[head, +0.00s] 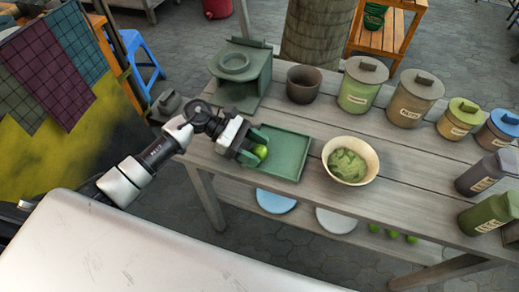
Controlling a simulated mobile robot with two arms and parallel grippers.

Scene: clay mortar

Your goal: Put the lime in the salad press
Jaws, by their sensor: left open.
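The lime (261,152) is a small bright green ball at the left part of a green tray (288,158) on the wooden table. My left gripper (253,146) reaches in from the left over the tray's left edge. Its dark green fingers are open, with the lime at or between their tips; I cannot tell whether they touch it. A grey-green stand with a round ring on top (234,62), likely the salad press, stands at the table's back left, behind the gripper. Its inside is partly shadowed. My right gripper is out of view.
A cream bowl with green leaves or mash (372,176) stands right of the tray. A dark pot (303,84) and several lidded canisters (361,87) line the back. Dark bottles (490,174) stand at the right. Several limes (393,234) lie on the lower shelf.

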